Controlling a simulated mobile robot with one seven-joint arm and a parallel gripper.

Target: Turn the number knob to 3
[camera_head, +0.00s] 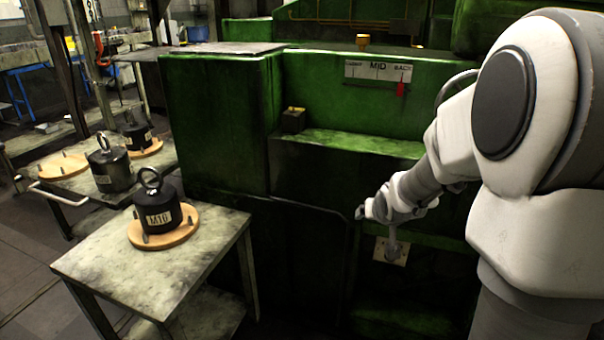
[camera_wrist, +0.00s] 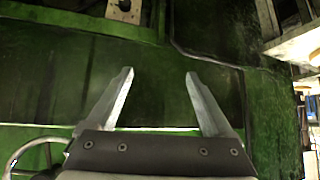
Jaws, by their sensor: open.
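A small beige plate (camera_head: 383,250) sits low on the green machine, with a grey part standing in front of it. A beige plate with a dark round middle (camera_wrist: 118,14) is cut by the top edge of the wrist view. It may be the number knob's plate, but I read no numbers. My gripper (camera_wrist: 158,72) is open and empty, its two fingers apart in front of bare green panel. In the head view my gripper (camera_head: 364,212) is just above and left of the plate, and its fingers are not clear.
The green machine (camera_head: 220,125) fills the middle. A scale marked MID and BACK (camera_head: 378,72) has a red pointer (camera_head: 401,88). A near table (camera_head: 105,265) holds a black weight (camera_head: 155,205) on a wooden disc. More weights stand behind it. A curved metal handle (camera_wrist: 38,150) is at lower left.

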